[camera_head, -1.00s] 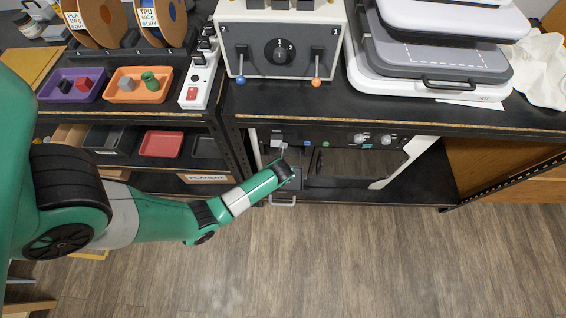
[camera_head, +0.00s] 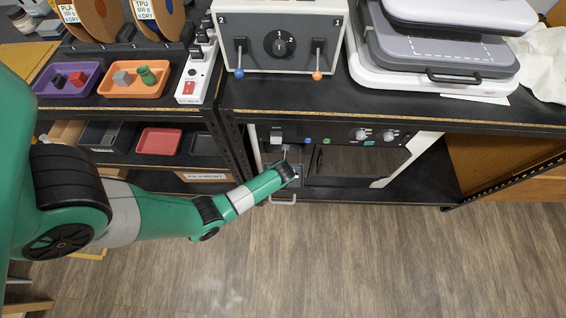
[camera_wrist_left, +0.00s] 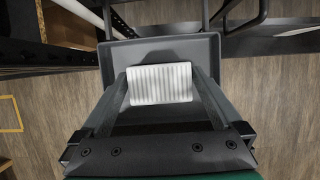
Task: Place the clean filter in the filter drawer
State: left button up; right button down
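The clean filter (camera_wrist_left: 160,88) is a white, pleated block in the left wrist view. My left gripper (camera_wrist_left: 160,76) has its two dark fingers along the filter's left and right sides, and they look in contact with it. Below them is the open filter drawer (camera_wrist_left: 108,57), a dark grey tray; the filter lies over its floor, but I cannot tell whether it rests there. In the head view my left wrist covers most of the drawer, and its handle (camera_head: 283,203) shows below. The filter is hidden there. My right gripper is not in view.
The drawer belongs to a dark-fronted machine (camera_head: 345,160) under the black bench (camera_head: 400,117). A shelf post (camera_head: 236,150) stands close to its left. The floor in front is clear.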

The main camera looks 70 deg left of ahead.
pick_arm(q)
jog(key=p+v, duration=0.5)
jog(key=v, duration=0.7)
jog(key=shift+r, duration=0.1)
